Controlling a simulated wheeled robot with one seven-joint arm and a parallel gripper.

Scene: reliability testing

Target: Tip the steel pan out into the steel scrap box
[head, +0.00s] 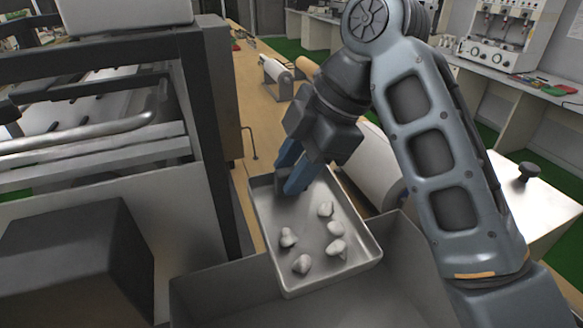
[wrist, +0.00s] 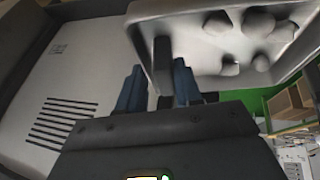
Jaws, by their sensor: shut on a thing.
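The steel pan (head: 262,230) is a shallow grey tray in the middle of the head view, with several pale lumps (head: 303,264) lying in its near half. My gripper (head: 286,182) is shut on the pan at its far left end. In the wrist view, the blue fingers stand either side of a dark grey tab (wrist: 163,66) on the pan (wrist: 195,84). The grey open box (head: 222,288), apparently the steel scrap box, is at the bottom of the head view. The pan is above it and covers part of its opening; the box's floor is partly hidden.
A dark-framed machine (head: 210,120) stands close on the left, with a dark block (head: 75,250) in front. A white cylinder (head: 368,170) and a white box with a black knob (head: 528,172) are right of the pan. A long wooden bench (head: 262,105) runs behind.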

